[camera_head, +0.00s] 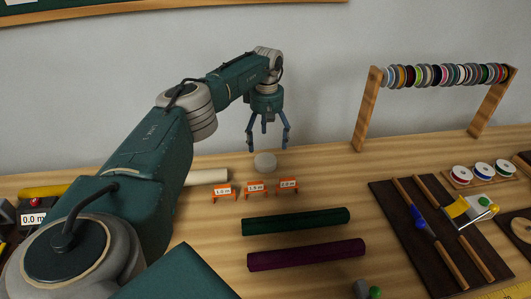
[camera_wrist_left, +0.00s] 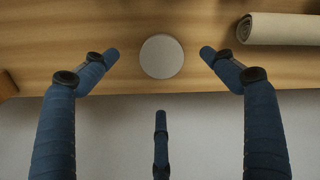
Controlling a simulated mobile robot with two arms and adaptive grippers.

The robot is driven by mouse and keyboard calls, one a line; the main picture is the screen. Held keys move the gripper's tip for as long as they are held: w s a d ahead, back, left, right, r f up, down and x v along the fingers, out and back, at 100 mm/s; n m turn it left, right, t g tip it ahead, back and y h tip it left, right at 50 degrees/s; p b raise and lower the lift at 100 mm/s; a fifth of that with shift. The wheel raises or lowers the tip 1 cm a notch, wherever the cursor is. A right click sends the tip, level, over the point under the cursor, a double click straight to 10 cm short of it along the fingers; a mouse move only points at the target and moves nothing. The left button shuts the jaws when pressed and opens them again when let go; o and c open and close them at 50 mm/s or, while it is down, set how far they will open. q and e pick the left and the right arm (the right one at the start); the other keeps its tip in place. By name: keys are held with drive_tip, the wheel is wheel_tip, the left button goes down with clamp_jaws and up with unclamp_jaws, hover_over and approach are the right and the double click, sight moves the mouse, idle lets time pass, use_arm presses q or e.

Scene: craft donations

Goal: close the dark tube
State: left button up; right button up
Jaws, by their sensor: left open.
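Two long dark tube-like shapes lie side by side on the table in the head view: a dark green one (camera_head: 296,221) and a dark purple one (camera_head: 306,255). I cannot tell from the frames which is the dark tube or whether either has an open end. A pale round disc, perhaps a cap (camera_head: 265,162), lies at the table's back; it also shows in the left wrist view (camera_wrist_left: 161,56). My left gripper (camera_head: 267,143) is open and empty, pointing down above the disc, its fingers spread around it without touching. My right gripper is not in view.
A cream roll (camera_head: 207,177) lies left of the disc. Small orange signs (camera_head: 256,188) stand just in front. A wooden rack of spools (camera_head: 445,75) and a dark board with rods (camera_head: 412,223) are at the right. A wall stands close behind.

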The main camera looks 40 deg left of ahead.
sight(266, 160)
use_arm(q)
wheel_tip(266, 160, down, 4)
drive_tip(key=shift+r+b, duration=0.1)
drive_tip(key=shift+b, duration=0.9)
drive_tip(key=shift+r, duration=0.1)
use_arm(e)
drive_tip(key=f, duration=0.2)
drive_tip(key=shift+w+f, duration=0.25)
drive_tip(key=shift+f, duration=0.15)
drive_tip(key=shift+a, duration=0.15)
use_arm(q)
drive_tip(key=shift+f, duration=0.4)
wheel_tip(266, 160, down, 5)
drive_tip(key=b, duration=0.4)
drive_tip(key=shift+d+r, duration=0.1)
drive_tip(key=shift+r, duration=0.2)
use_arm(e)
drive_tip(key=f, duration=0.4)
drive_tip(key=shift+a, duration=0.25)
use_arm(q)
drive_tip(key=shift+s, duration=0.1)
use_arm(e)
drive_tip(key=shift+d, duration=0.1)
use_arm(q)
drive_tip(key=c, duration=0.8)
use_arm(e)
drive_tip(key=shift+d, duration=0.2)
